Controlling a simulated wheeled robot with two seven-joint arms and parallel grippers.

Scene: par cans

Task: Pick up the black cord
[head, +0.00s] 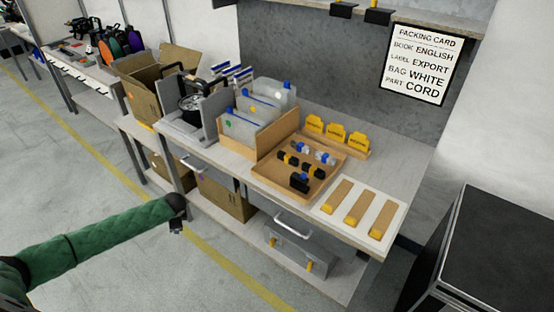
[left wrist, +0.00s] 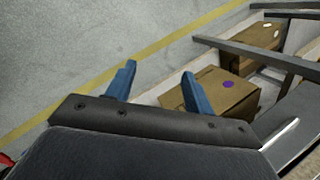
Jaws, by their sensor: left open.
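A wooden tray (head: 269,178) on the bench holds several small parts. Among them are dark bundles that look like cords: a larger black one (head: 299,182) at the front and smaller black ones with yellow behind it. They are too small to tell apart surely. My left gripper (head: 178,228) hangs beyond the bench's front edge, left of and well apart from the tray. In the left wrist view its two blue fingers (left wrist: 158,88) are spread with nothing between them. My right gripper is out of view.
A packing card (head: 418,64) on the wall reads part cord. A wooden box of grey bags (head: 292,127), yellow label holders (head: 336,132) and a white board with yellow-ended strips (head: 382,222) flank the tray. Cardboard boxes (left wrist: 228,98) sit on the lower shelf. A black case (head: 495,235) stands right.

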